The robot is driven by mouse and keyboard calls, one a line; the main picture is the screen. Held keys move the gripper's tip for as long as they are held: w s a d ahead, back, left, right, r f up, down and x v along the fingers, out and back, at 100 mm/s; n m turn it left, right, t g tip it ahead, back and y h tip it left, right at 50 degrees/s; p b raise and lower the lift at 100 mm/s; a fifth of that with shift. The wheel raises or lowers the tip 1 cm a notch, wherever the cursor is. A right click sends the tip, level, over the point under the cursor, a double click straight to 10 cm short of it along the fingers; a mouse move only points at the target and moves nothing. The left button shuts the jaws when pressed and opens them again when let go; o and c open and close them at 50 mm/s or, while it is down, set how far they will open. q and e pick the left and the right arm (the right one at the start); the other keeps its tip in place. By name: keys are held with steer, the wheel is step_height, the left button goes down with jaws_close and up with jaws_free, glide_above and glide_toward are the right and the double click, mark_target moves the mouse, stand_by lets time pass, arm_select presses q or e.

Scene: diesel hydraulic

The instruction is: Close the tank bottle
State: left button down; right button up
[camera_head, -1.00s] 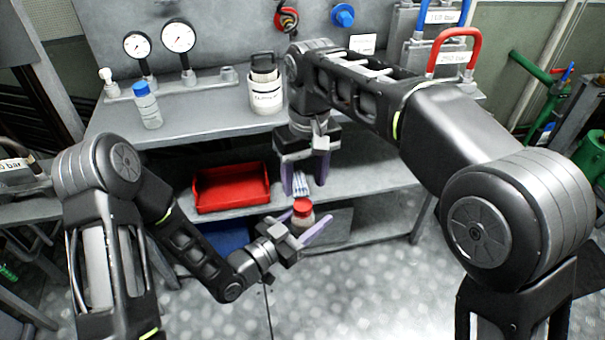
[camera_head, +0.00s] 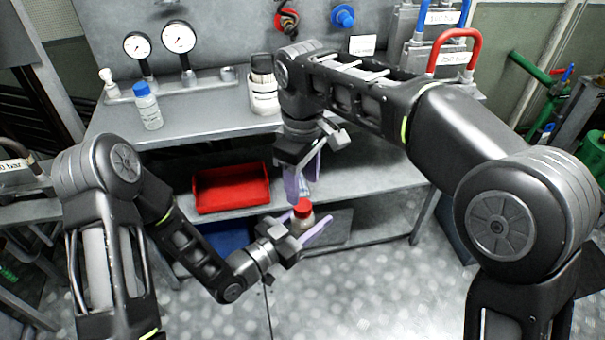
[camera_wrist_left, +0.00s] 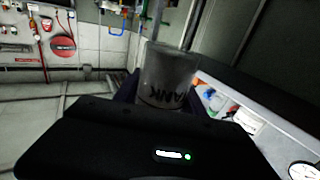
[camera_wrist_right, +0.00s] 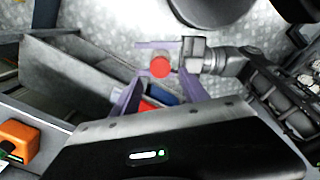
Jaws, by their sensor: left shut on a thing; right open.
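The tank bottle (camera_head: 301,222) is a small pale bottle with a red cap (camera_head: 302,207) on its top. My left gripper (camera_head: 306,236) is shut on the bottle's body and holds it in front of the lower shelf. In the left wrist view the bottle (camera_wrist_left: 167,75) fills the jaws, with part of a label reading "ANK". My right gripper (camera_head: 302,186) is open, pointing down just above the red cap. In the right wrist view the red cap (camera_wrist_right: 160,66) lies beyond the open fingers (camera_wrist_right: 158,100). Whether the cap is tight cannot be seen.
A red tray (camera_head: 232,205) sits on the lower shelf to the left. A blue-capped bottle (camera_head: 147,108) and a white container (camera_head: 264,100) stand on the upper bench, with gauges (camera_head: 178,37) behind. Open floor (camera_head: 380,285) lies in front at the right.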

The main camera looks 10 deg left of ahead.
mark_target(303, 205)
steer(key=shift+f, duration=3.1)
steer(key=shift+c, duration=0.3)
jaws_close()
steer(key=shift+o, duration=1.2)
jaws_free()
step_height(303, 205, up, 8)
steer(key=shift+f, duration=0.2)
